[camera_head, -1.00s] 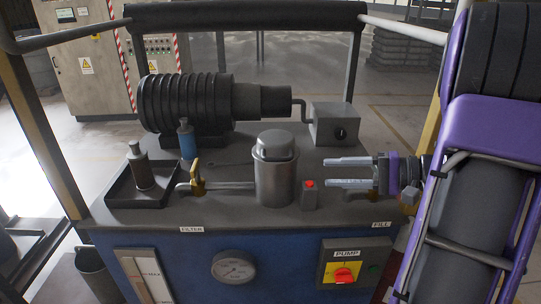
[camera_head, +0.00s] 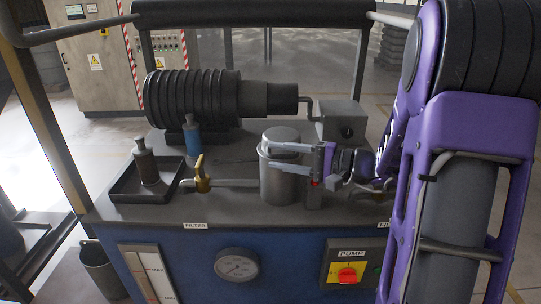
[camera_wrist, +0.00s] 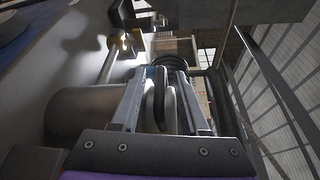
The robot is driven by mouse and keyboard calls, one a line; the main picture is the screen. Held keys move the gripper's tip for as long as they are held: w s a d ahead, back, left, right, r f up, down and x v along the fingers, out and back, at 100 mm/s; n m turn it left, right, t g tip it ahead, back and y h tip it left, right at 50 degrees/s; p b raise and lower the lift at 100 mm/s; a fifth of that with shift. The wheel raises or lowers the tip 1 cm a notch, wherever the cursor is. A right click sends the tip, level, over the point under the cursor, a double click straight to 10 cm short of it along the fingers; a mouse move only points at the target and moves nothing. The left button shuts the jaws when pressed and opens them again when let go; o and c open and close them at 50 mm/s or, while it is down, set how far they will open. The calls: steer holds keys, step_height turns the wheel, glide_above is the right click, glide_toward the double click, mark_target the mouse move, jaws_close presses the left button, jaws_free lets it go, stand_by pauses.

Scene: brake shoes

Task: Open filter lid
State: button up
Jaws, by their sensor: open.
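The filter is a grey metal canister (camera_head: 280,185) standing upright on the bench top, with its rounded lid (camera_head: 282,134) on top. My gripper (camera_head: 265,157) is open and reaches in level from the right, its two fingers in front of the canister's upper part in the head view. In the wrist view the canister (camera_wrist: 85,115) lies to the left of the fingers. A pale curved part, apparently of the lid (camera_wrist: 151,100), shows between the open fingers. I cannot tell whether either finger touches it.
A brass valve (camera_head: 201,174) on a pipe stands left of the canister. A tray (camera_head: 122,186) with a bottle (camera_head: 146,162) is farther left. A ribbed motor (camera_head: 190,98) and a grey box (camera_head: 340,122) stand behind. The pump switch (camera_head: 347,275) is on the front panel.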

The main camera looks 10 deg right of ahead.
steer(key=shift+x, duration=1.35)
steer(key=shift+d, duration=0.1)
jaws_close()
